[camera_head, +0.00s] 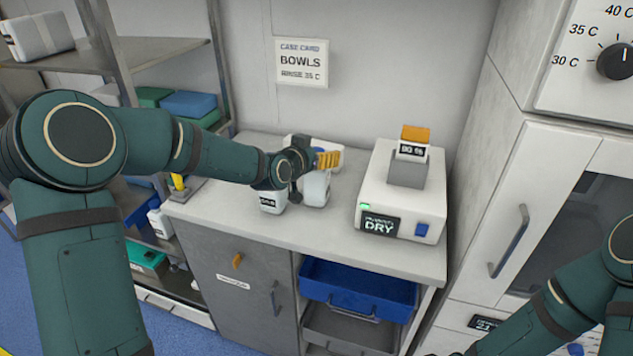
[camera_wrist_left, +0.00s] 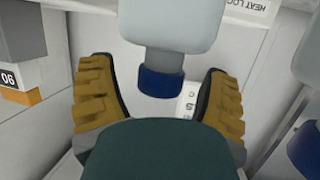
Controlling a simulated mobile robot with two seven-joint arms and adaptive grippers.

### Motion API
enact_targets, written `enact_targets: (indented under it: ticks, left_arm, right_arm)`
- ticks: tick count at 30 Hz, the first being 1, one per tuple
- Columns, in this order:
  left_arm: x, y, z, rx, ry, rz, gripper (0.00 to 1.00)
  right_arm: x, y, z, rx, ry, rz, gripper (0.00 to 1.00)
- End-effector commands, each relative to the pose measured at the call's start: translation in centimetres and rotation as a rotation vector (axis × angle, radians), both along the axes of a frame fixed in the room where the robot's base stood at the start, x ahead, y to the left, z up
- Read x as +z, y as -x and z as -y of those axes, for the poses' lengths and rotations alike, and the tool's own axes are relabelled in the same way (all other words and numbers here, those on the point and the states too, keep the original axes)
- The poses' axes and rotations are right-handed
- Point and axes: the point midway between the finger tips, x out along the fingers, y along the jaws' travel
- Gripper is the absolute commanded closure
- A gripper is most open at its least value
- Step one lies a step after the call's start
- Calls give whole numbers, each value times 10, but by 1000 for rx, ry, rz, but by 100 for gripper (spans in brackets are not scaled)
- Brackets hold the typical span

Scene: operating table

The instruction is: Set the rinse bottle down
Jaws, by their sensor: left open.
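A white bottle (camera_head: 316,188) stands on the grey-white counter (camera_head: 345,254), just below my left gripper (camera_head: 326,160). In the left wrist view this bottle (camera_wrist_left: 170,25) has a blue collar (camera_wrist_left: 161,82) between the two yellow fingers. My left gripper (camera_wrist_left: 160,97) is open, with a gap on each side of the collar. A second white bottle (camera_head: 272,203) with a dark label stands to the left, partly behind my left wrist. I cannot read which bottle is the rinse bottle. My right arm shows at the lower right, but its gripper is out of view.
A white dryer (camera_head: 376,205) marked DRY stands right of the bottles, with an orange-topped tag (camera_head: 414,140) on it. A white object (camera_head: 300,140) sits behind my left gripper. A blue tray (camera_head: 358,286) is below the counter. The counter's front strip is clear.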

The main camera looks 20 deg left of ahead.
Motion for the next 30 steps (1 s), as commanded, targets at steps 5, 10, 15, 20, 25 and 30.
enact_targets:
  ticks: [5,10,15,20,25,30]
  left_arm:
    - [0,0,0,0,0,0,54]
    - [0,0,0,0,0,0,100]
    - [2,0,0,1,1,4,100]
    - [3,0,0,1,0,4,100]
    - [20,0,0,1,0,6,100]
    - [53,0,0,1,0,9,100]
  right_arm:
    - [0,0,0,0,0,0,53]
    - [0,0,0,0,0,0,53]
    - [0,0,0,0,0,0,53]
    - [0,0,0,0,0,0,53]
    - [4,1,0,1,0,-2,53]
    - [11,2,0,0,-1,-4,53]
